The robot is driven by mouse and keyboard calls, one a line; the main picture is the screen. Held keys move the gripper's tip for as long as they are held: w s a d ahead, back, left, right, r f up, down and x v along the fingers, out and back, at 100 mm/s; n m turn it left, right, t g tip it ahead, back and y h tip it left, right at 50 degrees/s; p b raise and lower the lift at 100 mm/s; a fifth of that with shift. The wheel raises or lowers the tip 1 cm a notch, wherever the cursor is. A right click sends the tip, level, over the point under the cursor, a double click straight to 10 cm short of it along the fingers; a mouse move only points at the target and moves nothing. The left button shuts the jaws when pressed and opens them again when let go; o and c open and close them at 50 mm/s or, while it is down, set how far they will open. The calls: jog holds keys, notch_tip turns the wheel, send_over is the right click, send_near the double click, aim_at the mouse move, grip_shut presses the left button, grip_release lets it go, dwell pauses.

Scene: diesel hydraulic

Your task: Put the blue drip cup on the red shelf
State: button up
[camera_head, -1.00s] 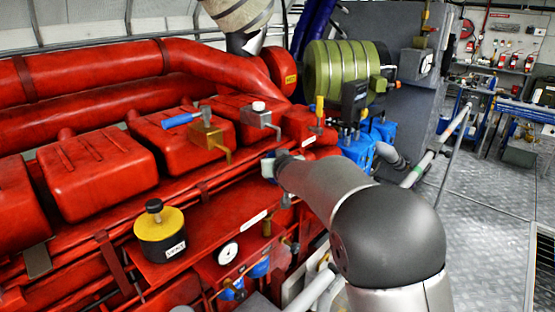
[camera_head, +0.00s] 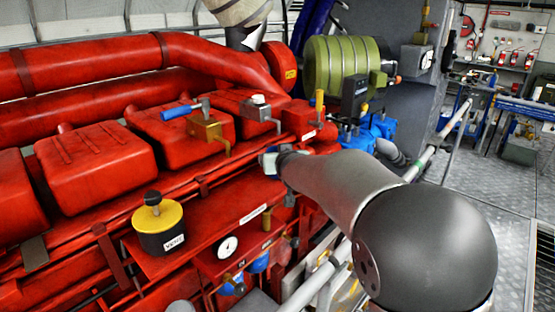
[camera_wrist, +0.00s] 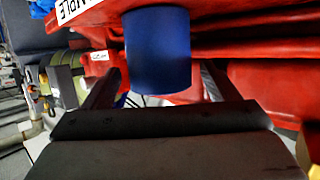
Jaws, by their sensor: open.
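In the wrist view a blue cup (camera_wrist: 157,50) stands out against red metal. It shows between the two dark fingers of my gripper (camera_wrist: 160,72), with a gap visible on each side. The gripper is open. Whether the cup lies fully between the fingertips or just beyond them I cannot tell. In the head view my gripper (camera_head: 289,194) is small and partly hidden near the red engine side, and I cannot make out this cup there. A red shelf (camera_head: 205,245) with a white label on its edge lies to the left of the gripper.
On the shelf stand a yellow-and-black pot (camera_head: 158,228) and a white gauge (camera_head: 228,247). A blue-handled valve (camera_head: 190,112) sits above. A labelled red surface (camera_wrist: 95,8) is close above the fingers.

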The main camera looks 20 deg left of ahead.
jog(key=b+v, duration=0.1)
jog(key=v, duration=0.5)
jog(key=shift+s+r, duration=0.1)
jog(key=shift+s, duration=0.25)
jog(key=shift+s+d+r, duration=0.2)
jog(key=shift+s+d, duration=0.25)
jog(key=s+d+f+m+g+h, duration=0.2)
jog(key=s+d+f, duration=0.1)
jog(key=d, duration=0.6)
jog(key=s+d+f+m+g+h, duration=0.1)
jog(key=s+d+f+m, duration=0.15)
jog(key=d, duration=0.55)
jog(key=s+d+f+m+g+h, duration=0.2)
jog(key=s+d+f, duration=0.1)
jog(key=d, duration=0.6)
jog(key=s+d+f+g+h, duration=0.1)
jog(key=s+d+f+g, duration=0.2)
jog(key=s, duration=0.8)
jog(key=s+d+f+g+h, duration=0.1)
jog(key=s+d+f+g, duration=0.2)
jog(key=s, duration=0.9)
notch_tip(320, 180, down, 3)
jog(key=shift+d+f, duration=0.1)
jog(key=shift+d, duration=1.1)
